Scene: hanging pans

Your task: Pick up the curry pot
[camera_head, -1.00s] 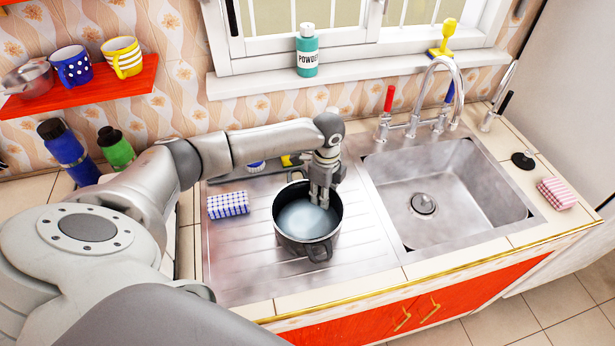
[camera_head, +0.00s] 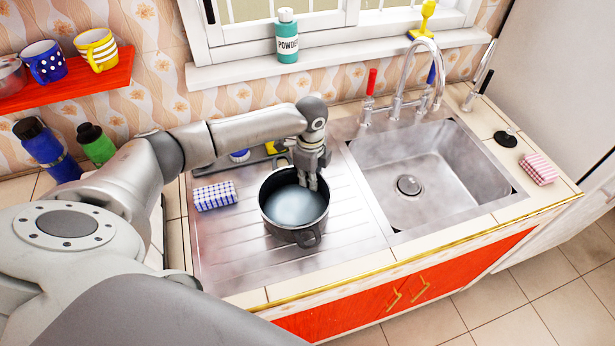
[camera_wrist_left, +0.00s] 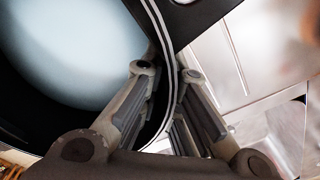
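The curry pot (camera_head: 281,232) is a dark round pot with two side handles and a pale inside, standing upright on the ribbed steel drainboard (camera_head: 240,262). My left gripper (camera_head: 313,184) points down at the pot's far right rim. In the left wrist view, the pot's rim and wall (camera_wrist_left: 158,22) run between the fingers (camera_wrist_left: 167,75), one on the inner side and one on the outer. The fingers are close to the wall, but whether they press on it cannot be told. My right gripper is not in view.
A blue checked sponge (camera_head: 215,195) lies left of the pot. The sink basin (camera_head: 455,165) with its tall tap (camera_head: 437,70) is to the right. A blue bottle (camera_head: 47,150) and a green bottle (camera_head: 96,145) stand at the left, below a red mug shelf (camera_head: 85,85).

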